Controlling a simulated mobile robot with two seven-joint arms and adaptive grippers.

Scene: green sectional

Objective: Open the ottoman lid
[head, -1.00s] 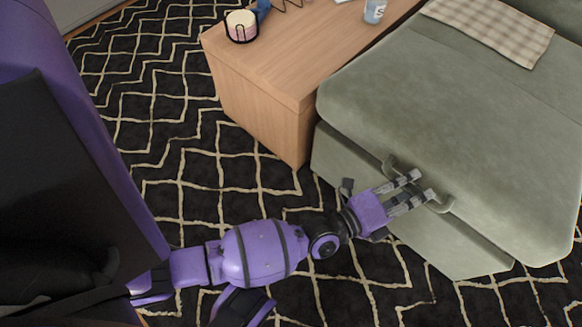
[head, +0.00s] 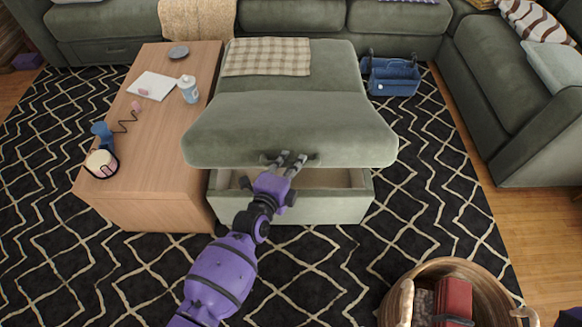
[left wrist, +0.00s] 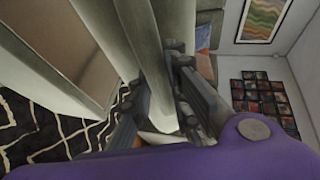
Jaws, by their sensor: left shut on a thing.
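The green ottoman (head: 330,208) stands in the middle of the head view. Its lid (head: 290,130) is raised at the front edge, and a gap shows part of the pale inside. A handle (head: 312,157) sits on the lid's front edge. My left gripper (head: 290,162) is shut on this handle. In the left wrist view, the fingers of my left gripper (left wrist: 170,100) close around the pale green handle bar (left wrist: 160,95). The hinge side of the lid is hidden. My right gripper is not in view.
A wooden table (head: 150,205) holding a bottle (head: 188,90) and small items stands close at left. A blue caddy (head: 394,78) is behind at right. A wicker basket (head: 490,268) stands at front right. Patterned rug lies between.

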